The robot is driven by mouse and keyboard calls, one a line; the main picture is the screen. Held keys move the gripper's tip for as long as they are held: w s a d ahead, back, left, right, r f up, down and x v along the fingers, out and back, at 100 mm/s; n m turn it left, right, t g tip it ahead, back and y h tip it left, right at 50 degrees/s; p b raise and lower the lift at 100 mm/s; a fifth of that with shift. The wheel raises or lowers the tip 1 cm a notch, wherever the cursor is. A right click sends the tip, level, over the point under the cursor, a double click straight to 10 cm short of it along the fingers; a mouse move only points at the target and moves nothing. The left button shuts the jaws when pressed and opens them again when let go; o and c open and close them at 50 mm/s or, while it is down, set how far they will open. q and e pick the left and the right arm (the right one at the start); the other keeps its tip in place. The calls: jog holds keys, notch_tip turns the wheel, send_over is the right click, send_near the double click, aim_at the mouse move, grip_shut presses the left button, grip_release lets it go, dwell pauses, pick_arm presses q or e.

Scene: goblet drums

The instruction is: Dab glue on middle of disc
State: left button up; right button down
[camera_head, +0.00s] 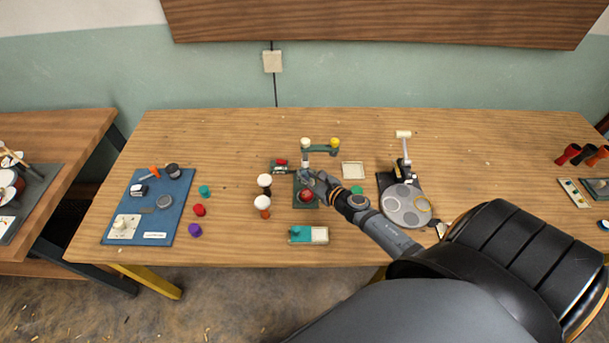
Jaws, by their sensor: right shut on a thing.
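My right gripper (308,179) reaches in from the lower right and is over the middle of the table. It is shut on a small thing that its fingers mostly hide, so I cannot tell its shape. Just below the fingers a round dark red disc (306,196) sits on a dark green plate (299,204). The gripper is close to the disc; I cannot tell whether anything touches it. No glue is clear to see on the disc. My left gripper is out of view.
A green stand (320,150) with white and yellow knobs is behind the gripper. Two white-topped pieces (264,181) stand to the left. A black-based fixture (405,204) with grey discs is to the right. A teal-and-cream tray (308,235) lies in front; a blue mat (170,212) is far left.

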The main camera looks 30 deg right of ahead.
aim_at(304, 170)
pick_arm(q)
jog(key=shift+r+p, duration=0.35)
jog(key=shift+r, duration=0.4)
pick_arm(e)
jog(key=shift+r, duration=0.85)
notch_tip(304, 170, up, 3)
jog(key=p, duration=0.3)
jog(key=shift+r, duration=0.1)
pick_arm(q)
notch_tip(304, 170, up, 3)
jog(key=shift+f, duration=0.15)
pick_arm(e)
jog(key=f+b, duration=0.2)
jog(key=b, duration=0.1)
jog(key=shift+s+d, duration=0.1)
jog(key=shift+d, duration=0.25)
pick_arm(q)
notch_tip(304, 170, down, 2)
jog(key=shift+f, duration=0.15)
